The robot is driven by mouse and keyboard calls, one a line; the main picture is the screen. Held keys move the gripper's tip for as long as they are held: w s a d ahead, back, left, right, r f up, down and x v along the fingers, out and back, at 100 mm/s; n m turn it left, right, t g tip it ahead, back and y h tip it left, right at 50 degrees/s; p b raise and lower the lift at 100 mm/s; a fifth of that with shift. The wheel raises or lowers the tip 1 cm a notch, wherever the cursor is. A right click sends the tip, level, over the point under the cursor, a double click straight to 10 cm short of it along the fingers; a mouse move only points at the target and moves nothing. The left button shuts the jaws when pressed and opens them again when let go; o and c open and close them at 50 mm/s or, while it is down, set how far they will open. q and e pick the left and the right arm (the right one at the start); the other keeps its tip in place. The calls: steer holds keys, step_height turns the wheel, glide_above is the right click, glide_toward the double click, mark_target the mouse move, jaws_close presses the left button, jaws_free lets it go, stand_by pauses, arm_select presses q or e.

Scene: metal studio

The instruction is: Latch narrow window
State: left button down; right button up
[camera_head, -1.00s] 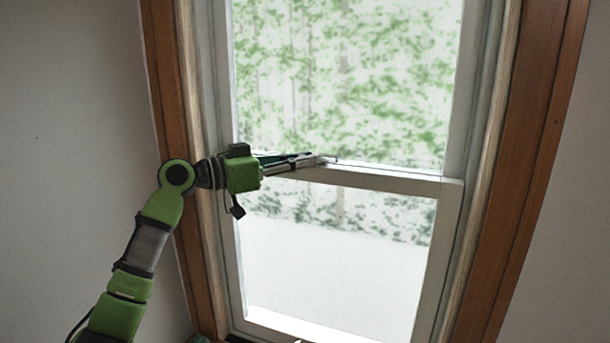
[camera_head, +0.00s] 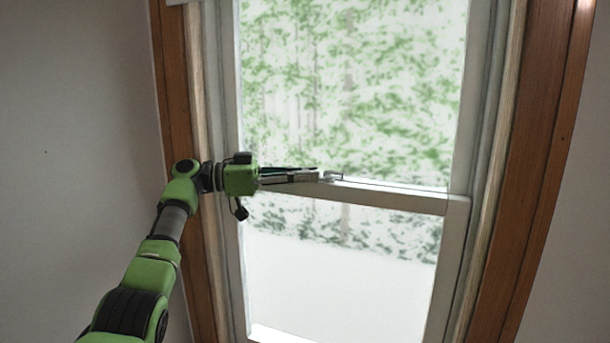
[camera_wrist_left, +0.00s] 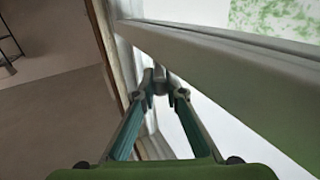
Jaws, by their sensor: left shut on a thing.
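The narrow window (camera_head: 400,203) has a white sash and a horizontal middle rail across the glass. A small grey metal latch (camera_head: 334,176) sits on top of this rail, near its middle. My left gripper (camera_head: 322,176) reaches in from the left along the rail, and its fingertips are closed at the latch. In the left wrist view, the fingers (camera_wrist_left: 162,88) converge on a small grey metal piece (camera_wrist_left: 160,72) beside the white rail (camera_wrist_left: 230,75). The fingertips hide part of the latch, so its exact angle is hard to tell. My right gripper is not in view.
A brown wooden frame (camera_head: 545,150) surrounds the window, with grey walls (camera_head: 75,120) on both sides. The glass lies close behind my left gripper. The space in front of the lower pane (camera_head: 335,285) is clear.

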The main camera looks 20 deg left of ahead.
arm_select(q)
steer(key=shift+f, duration=0.15)
steer(key=c, duration=2)
jaws_free()
steer(key=shift+w+d, duration=0.1)
steer(key=shift+c, duration=0.2)
steer(key=v, duration=1.2)
steer(key=shift+c, duration=0.2)
